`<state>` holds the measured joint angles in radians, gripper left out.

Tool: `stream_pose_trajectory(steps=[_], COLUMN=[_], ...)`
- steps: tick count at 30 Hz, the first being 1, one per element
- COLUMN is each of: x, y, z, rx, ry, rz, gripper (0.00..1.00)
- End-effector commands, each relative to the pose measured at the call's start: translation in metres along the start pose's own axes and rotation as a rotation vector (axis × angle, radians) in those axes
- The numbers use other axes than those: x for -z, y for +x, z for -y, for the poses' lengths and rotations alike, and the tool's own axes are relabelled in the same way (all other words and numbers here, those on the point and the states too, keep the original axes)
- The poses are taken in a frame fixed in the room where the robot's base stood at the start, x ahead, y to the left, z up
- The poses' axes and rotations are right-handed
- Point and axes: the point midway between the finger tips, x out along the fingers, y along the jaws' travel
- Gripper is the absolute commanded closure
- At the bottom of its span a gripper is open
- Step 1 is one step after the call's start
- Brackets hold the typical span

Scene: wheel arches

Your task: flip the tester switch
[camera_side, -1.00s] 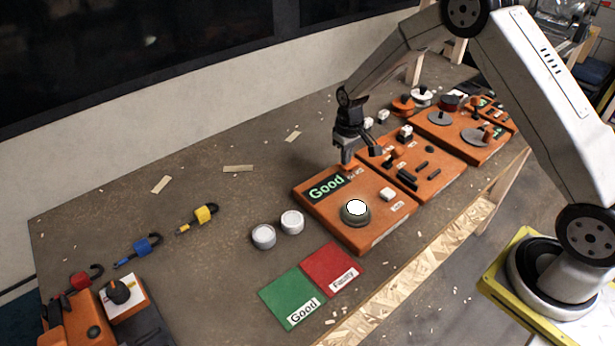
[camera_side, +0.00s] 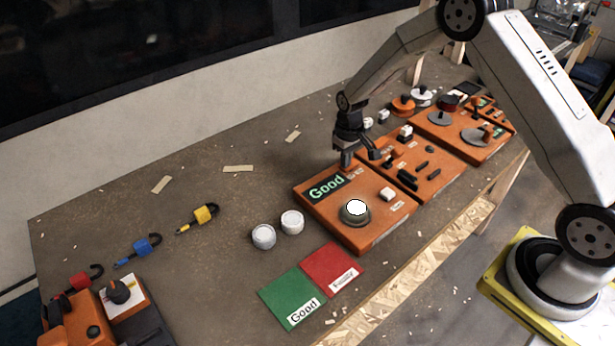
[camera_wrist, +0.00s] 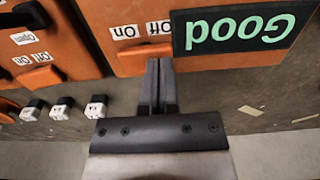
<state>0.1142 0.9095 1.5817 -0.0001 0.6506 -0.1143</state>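The tester (camera_side: 315,207) is an orange panel on the table with a screen (camera_side: 326,187) reading "Good" in green. The screen also shows upside down in the wrist view (camera_wrist: 240,28). The On label (camera_wrist: 124,31) and Off label (camera_wrist: 158,27) sit beside the screen. A round grey holder with a glowing white top (camera_side: 356,208) stands on the panel. My gripper (camera_side: 346,164) is low at the panel's back edge by these labels. In the wrist view its fingers (camera_wrist: 158,62) are together, with nothing visible between them.
A second orange panel (camera_side: 432,187) with black parts stands right of the tester. White cubes (camera_wrist: 62,108) lie behind it. Two white-topped round pieces (camera_side: 292,221) and green (camera_side: 290,296) and red (camera_side: 331,268) mats lie to the left and front. The table behind the tester is mostly clear.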

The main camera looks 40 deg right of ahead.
Motion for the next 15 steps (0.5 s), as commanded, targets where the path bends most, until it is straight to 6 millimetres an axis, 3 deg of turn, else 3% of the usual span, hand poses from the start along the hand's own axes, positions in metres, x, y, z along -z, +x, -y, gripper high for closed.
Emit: stream_pose_trajectory(steps=[15], x=[0.000], y=[-0.011], z=[0.000], rx=[0.000], ry=[0.000], rz=[-0.001], gripper=[1.00])
